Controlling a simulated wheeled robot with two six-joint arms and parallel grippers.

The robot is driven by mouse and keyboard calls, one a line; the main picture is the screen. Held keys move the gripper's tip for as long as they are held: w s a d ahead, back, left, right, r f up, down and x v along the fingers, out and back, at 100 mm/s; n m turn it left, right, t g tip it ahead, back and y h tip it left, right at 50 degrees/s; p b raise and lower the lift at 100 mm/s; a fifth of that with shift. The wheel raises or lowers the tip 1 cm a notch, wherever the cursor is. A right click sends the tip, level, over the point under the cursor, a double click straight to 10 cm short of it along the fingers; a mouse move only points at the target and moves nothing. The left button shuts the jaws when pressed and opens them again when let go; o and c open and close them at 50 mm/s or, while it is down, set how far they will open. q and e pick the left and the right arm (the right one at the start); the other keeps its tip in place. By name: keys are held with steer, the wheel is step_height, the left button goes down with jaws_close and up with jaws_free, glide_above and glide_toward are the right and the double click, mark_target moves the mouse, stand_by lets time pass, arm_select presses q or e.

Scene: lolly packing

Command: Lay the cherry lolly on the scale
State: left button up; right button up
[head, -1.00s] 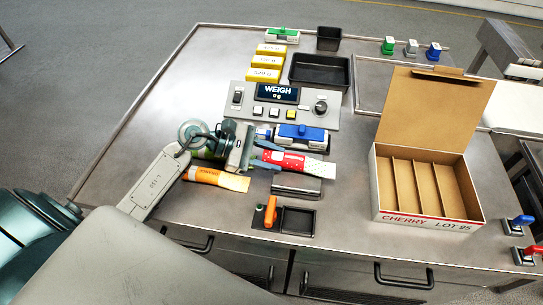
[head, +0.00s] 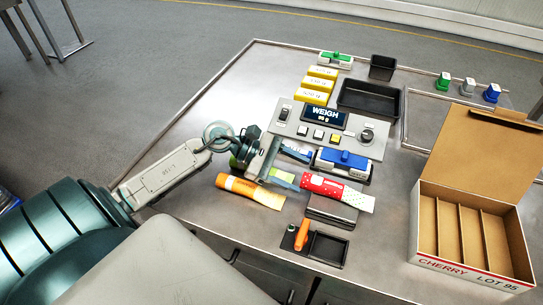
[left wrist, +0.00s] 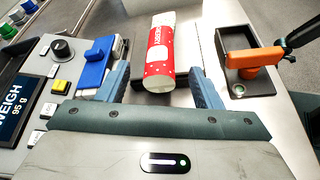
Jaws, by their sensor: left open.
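The cherry lolly (head: 337,190), red with white dots and a white end, lies flat on the scale's grey plate (head: 333,213). It also shows in the left wrist view (left wrist: 160,55), lying beyond the jaws with its near end close to the fingertips. My left gripper (head: 292,168) is open and just left of the lolly, its fingers apart and clear of the wrapper. The scale display (head: 325,115) reads 95 g. My right gripper is not in view.
An orange lolly (head: 250,190) and a partly hidden green-tipped lolly (head: 284,176) lie near my left gripper. A blue-handled device (head: 343,160) stands just behind the cherry lolly. An orange-handled device (head: 302,235) stands in front. An open carton (head: 470,268) with empty slots is at right.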

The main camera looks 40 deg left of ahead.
arm_select(q)
steer(key=v, duration=0.6)
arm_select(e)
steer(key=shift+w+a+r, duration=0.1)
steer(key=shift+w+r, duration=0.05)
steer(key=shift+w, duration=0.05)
arm_select(q)
steer(key=shift+r, duration=0.1)
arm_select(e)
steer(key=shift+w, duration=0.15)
